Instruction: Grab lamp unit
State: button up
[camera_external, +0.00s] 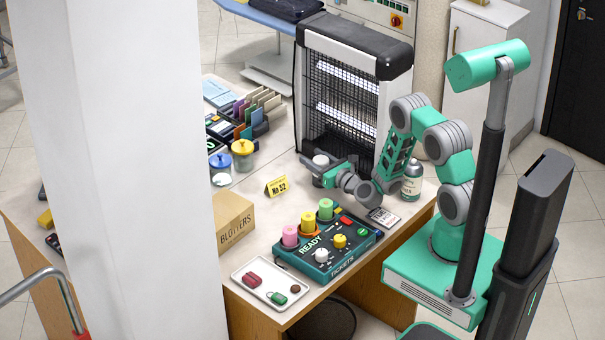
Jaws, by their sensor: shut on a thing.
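A large upright unit (350,118) with glowing white tubes behind a dark mesh, a pale frame and a black top stands at the back of the counter; it looks like the lamp unit. My gripper (320,166) is in front of its lower left part, low over the counter. The jaws are shut around a small white round-topped piece (320,159). The gripper hides much of this piece, and I cannot tell whether it is joined to the large unit or touches the counter.
Near the gripper are a yellow number tag (277,186), yellow-lidded jar (243,154), grey bottle (412,182) and green button box (330,244). A white tray (270,283) lies at the front; a cardboard box (234,220) stands left. A pale pillar (135,170) blocks the left view.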

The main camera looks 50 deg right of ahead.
jog(key=c, duration=0.3)
